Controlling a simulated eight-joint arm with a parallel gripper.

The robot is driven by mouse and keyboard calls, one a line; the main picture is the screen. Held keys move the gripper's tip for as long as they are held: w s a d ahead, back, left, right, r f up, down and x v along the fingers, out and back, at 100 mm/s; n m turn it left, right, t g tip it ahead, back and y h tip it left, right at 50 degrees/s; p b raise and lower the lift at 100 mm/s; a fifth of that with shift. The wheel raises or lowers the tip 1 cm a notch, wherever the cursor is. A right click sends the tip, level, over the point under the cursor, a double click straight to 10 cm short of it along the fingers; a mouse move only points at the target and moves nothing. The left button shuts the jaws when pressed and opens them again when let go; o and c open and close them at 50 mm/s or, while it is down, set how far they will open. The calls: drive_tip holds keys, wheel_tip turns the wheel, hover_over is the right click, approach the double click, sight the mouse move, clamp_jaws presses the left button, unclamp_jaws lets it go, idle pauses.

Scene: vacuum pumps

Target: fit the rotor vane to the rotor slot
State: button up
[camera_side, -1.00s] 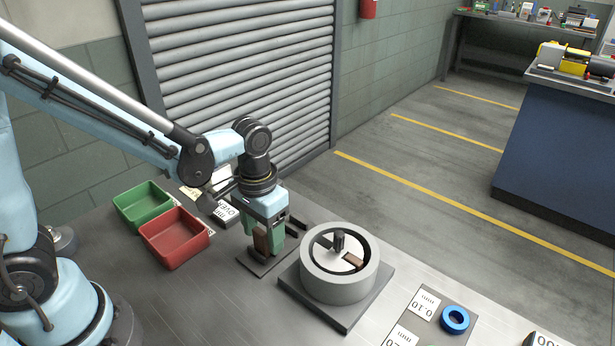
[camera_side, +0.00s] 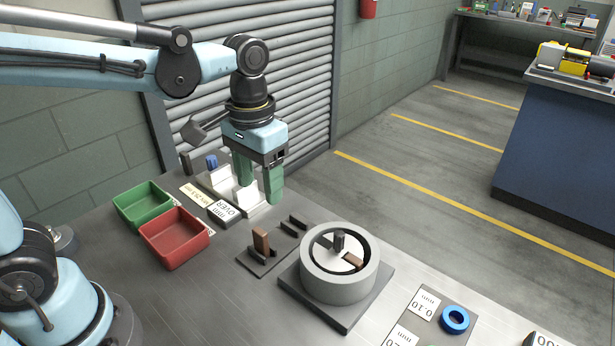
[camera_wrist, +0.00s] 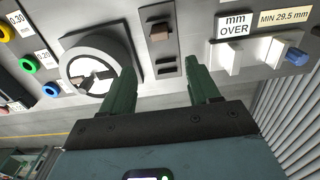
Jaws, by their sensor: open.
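A brown rotor vane (camera_side: 261,240) stands upright on a small dark stand (camera_side: 254,262); it also shows in the wrist view (camera_wrist: 160,32). Another brown vane (camera_side: 353,259) lies in or at a slot on the rotor's right side. My gripper (camera_side: 260,194) is open and empty, raised above the table behind the stand. In the wrist view, its green fingers (camera_wrist: 160,76) are spread, with the housing (camera_wrist: 80,83) beyond the left finger.
A red bin (camera_side: 175,240) and a green bin (camera_side: 143,206) stand at the left. White gauge blocks (camera_side: 246,198) with an OVER label (camera_side: 222,211) stand behind the stand, near my fingers. A blue ring (camera_side: 455,320) lies on a labelled plate at the right.

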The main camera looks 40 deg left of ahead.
drive_tip(key=s+a+t, duration=0.1)
drive_tip(key=a+t, duration=0.2)
drive_tip(key=s+a+t, duration=0.1)
drive_tip(key=t, duration=0.1)
drive_tip(key=shift+s+a+f, duration=0.35)
drive_tip(key=shift+a, duration=0.05)
drive_tip(key=shift+s+a+f+t, duration=0.15)
drive_tip(key=shift+a+t, duration=0.2)
drive_tip(key=shift+t, duration=0.2)
drive_tip(key=shift+s+a+f+t, duration=0.1)
drive_tip(key=shift+a+t, duration=0.2)
drive_tip(key=shift+t, duration=0.25)
